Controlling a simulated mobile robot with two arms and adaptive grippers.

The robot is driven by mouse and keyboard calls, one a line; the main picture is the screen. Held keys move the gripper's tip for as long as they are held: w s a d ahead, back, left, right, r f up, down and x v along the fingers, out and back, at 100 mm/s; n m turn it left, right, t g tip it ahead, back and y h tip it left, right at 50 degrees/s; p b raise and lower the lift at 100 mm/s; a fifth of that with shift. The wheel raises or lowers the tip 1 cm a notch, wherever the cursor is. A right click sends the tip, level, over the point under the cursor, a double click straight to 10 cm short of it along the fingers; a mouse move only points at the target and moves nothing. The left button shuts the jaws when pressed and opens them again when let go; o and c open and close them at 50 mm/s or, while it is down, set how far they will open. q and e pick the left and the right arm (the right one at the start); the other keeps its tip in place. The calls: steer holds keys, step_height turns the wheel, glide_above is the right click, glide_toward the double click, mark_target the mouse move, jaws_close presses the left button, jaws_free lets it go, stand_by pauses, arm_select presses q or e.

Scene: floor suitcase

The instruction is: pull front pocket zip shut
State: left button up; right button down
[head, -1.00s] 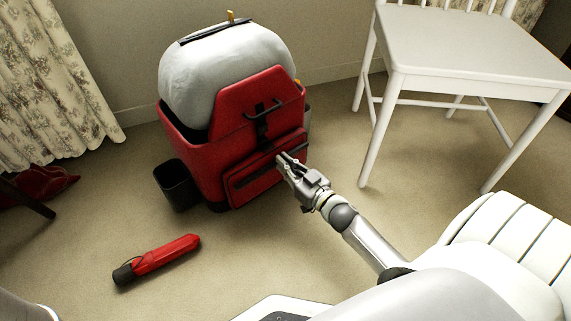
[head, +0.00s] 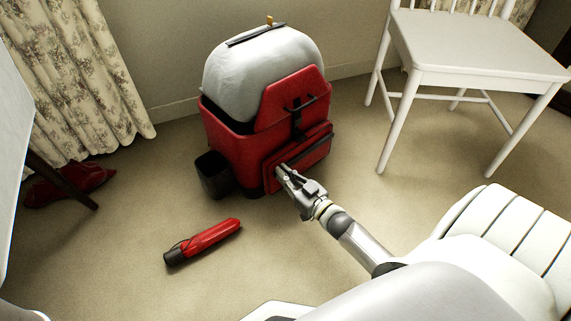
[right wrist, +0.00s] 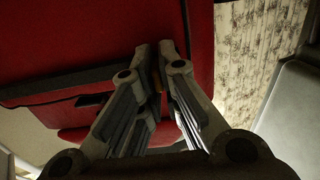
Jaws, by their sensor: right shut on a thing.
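The red backpack (head: 230,145) with a bulging grey-white top stands upright on the carpet. Its red front pocket (head: 313,154) faces me, with a dark zip line along its upper part. My right gripper (head: 281,171) is at the left part of this pocket, its fingers against the front. In the right wrist view, the fingertips (right wrist: 161,70) are closed together on a small, tan zip pull (right wrist: 156,78), mostly hidden by the fingers. Dark zip tape (right wrist: 60,85) runs to the left from there across the red fabric. My left gripper is not in view.
A red umbrella (head: 210,237) lies on the carpet in front. A black bin-like holder (head: 213,175) is beside the backpack's left side. A white chair (head: 480,50) stands at the right. Floral curtains (head: 75,70) hang at left, with a dark red heap (head: 70,185) below.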

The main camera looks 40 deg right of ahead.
steer(key=shift+a, duration=0.3)
steer(key=c, duration=1.6)
jaws_free()
steer(key=s, duration=0.4)
steer(key=s+d, duration=0.1)
steer(key=s, duration=0.7)
steer(key=shift+d, duration=0.2)
